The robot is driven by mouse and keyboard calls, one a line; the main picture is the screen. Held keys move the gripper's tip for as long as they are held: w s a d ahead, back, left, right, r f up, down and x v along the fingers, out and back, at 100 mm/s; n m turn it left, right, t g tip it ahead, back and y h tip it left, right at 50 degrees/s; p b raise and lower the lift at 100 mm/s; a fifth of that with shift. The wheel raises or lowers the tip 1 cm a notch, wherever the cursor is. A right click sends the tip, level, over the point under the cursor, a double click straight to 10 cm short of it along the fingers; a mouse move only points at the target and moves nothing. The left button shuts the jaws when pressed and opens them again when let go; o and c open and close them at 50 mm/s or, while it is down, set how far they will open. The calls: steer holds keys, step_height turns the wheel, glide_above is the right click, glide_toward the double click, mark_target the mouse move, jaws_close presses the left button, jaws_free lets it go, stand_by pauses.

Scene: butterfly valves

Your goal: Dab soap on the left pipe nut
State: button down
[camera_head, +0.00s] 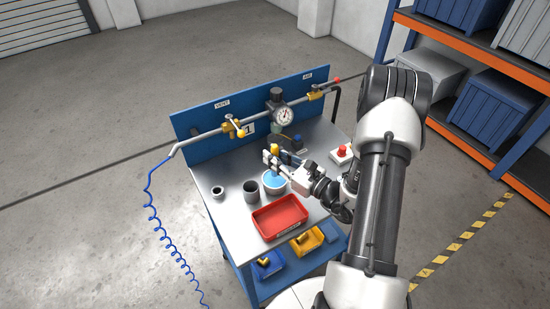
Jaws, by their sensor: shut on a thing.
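My gripper (272,160) is over the workbench, shut on a small yellow-topped tool (274,149), probably a brush or dauber. The tool stands roughly upright above a white bowl (264,186) with blue liquid (274,175). Its lower end is hard to make out, so I cannot tell whether it touches the liquid. A metal pipe (204,136) runs along the blue back panel. A brass-coloured valve (230,124) sits on its left part, with nut-like fittings too small to tell apart. The gripper is in front of the pipe and right of this valve, apart from both.
A gauge (285,116) and a red-handled valve (317,94) are farther right on the pipe. A grey cup (251,191), a metal ring (217,192) and a red tray (280,217) stand on the bench (207,173). A red button box (342,154) is at right. A blue coiled hose (154,226) hangs left.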

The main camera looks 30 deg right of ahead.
mark_target(275, 146)
steer(key=shift+r+p, duration=1.55)
steer(key=shift+r, duration=0.8)
steer(key=s+a+n+g+y, duration=0.1)
steer(key=s+a+y, duration=0.1)
steer(key=a, duration=1.2)
steer(key=shift+n, duration=0.3)
